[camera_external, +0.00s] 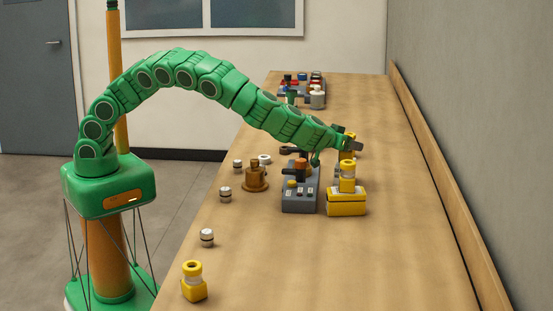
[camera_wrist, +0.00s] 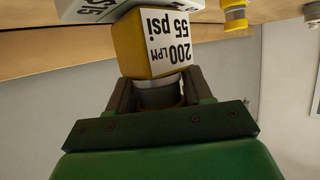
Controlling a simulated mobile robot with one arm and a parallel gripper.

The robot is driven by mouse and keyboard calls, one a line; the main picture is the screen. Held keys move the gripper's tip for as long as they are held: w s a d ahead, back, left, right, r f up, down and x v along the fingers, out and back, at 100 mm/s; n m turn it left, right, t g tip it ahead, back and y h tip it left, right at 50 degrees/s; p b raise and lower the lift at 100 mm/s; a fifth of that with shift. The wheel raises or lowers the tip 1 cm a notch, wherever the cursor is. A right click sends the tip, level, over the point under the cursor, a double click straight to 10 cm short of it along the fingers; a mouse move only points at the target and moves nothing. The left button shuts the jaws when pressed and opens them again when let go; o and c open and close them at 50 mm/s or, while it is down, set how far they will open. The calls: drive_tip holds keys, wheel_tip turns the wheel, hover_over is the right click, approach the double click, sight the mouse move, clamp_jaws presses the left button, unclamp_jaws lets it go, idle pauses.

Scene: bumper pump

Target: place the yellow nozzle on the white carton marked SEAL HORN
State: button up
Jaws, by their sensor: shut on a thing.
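My gripper (camera_external: 350,146) is shut and reaches over the far right side of the bench from the left. In the wrist view its two jaws (camera_wrist: 158,92) hold a grey neck under a yellow block, which I take for the yellow nozzle (camera_wrist: 128,45). The block's white face reads "200 LPM 55 psi". A white box-like thing (camera_wrist: 85,9) with cut-off black lettering is at the top edge, beside or against the block; I cannot tell if they touch. No SEAL HORN marking can be read. The jaws hide much of the held thing in the external view.
A yellow stack with a ringed top (camera_external: 347,186) stands just below my gripper. A grey control box (camera_external: 300,200) and a brass fitting (camera_external: 255,180) are left of it. Another yellow fitting (camera_external: 194,290) stands at the near left edge. The near right bench (camera_external: 370,270) is clear.

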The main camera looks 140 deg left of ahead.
drive_tip(key=o, duration=1.2)
drive_tip(key=shift+f, duration=0.1)
drive_tip(key=shift+d+r, duration=0.2)
drive_tip(key=v, duration=1.1)
drive_tip(key=shift+d, duration=0.3)
